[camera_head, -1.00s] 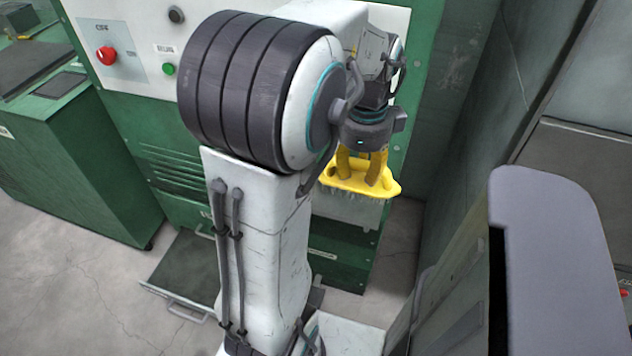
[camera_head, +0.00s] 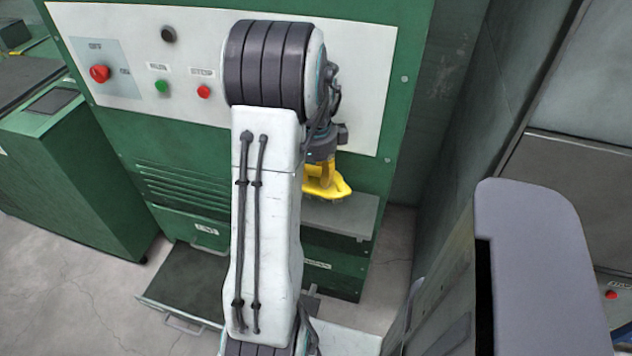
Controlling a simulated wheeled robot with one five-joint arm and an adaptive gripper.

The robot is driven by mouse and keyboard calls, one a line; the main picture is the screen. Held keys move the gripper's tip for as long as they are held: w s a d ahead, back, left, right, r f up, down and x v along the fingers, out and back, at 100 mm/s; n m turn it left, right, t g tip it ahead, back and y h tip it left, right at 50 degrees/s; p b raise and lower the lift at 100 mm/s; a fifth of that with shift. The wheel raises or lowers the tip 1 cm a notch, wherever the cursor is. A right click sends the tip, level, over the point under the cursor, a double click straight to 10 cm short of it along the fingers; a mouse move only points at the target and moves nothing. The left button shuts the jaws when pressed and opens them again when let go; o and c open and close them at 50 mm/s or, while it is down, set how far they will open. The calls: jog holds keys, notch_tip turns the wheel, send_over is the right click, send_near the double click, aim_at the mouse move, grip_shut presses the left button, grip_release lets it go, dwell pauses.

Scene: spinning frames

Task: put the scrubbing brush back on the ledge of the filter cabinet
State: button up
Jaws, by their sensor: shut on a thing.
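The yellow scrubbing brush (camera_head: 338,187) is held in my gripper (camera_head: 321,172), at the front of the green filter cabinet (camera_head: 392,120). My gripper is shut on the brush's handle and points down. My arm hides the left part of the brush and most of the fingers. A grey ledge (camera_head: 350,214) juts from the cabinet front right below the brush. I cannot tell whether the bristles touch the ledge or hang just above it.
The cabinet's pale panel has a red knob (camera_head: 100,74), a green button (camera_head: 161,87) and a red button (camera_head: 203,91). An open drawer (camera_head: 185,280) sticks out low at the left. A green bench (camera_head: 75,170) stands left, a grey wall right.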

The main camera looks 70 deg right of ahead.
aim_at(316, 185)
jog(key=shift+f, duration=1.7)
jog(key=shift+f, duration=0.2)
jog(key=o, duration=1.2)
jog(key=shift+c, duration=0.2)
jog(key=shift+r, duration=0.15)
notch_tip(316, 185, up, 12)
jog(key=shift+a+b, duration=0.35)
